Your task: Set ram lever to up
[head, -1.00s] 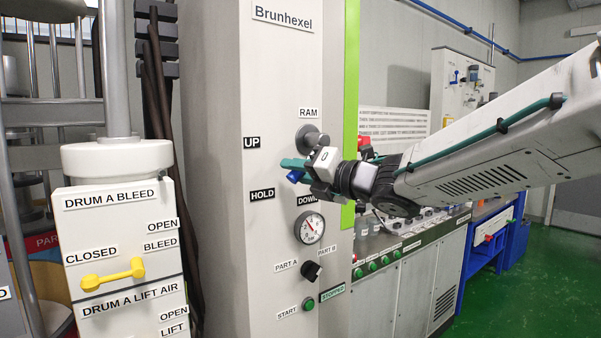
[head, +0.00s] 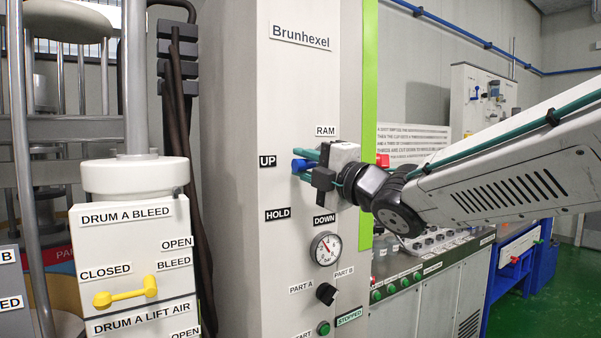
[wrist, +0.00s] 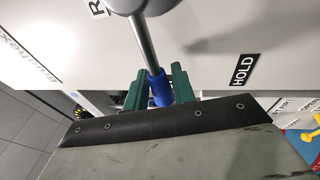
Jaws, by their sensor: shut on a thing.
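The ram lever is a metal rod with a blue grip (head: 302,165) on the Brunhexel panel. In the head view the blue grip is level with the UP label (head: 267,161) and just right of it. My gripper (head: 306,163) is shut on the blue grip and covers the lever's pivot there. In the wrist view the lever rod (wrist: 148,45) runs from a grey hub to the blue grip (wrist: 160,90), between the green fingers of my gripper (wrist: 158,86).
The HOLD label (head: 277,215) and DOWN label (head: 324,219) sit below. A pressure gauge (head: 326,248) and a black knob (head: 326,293) are under the gripper. A drum stand with a yellow lever (head: 125,291) stands at left.

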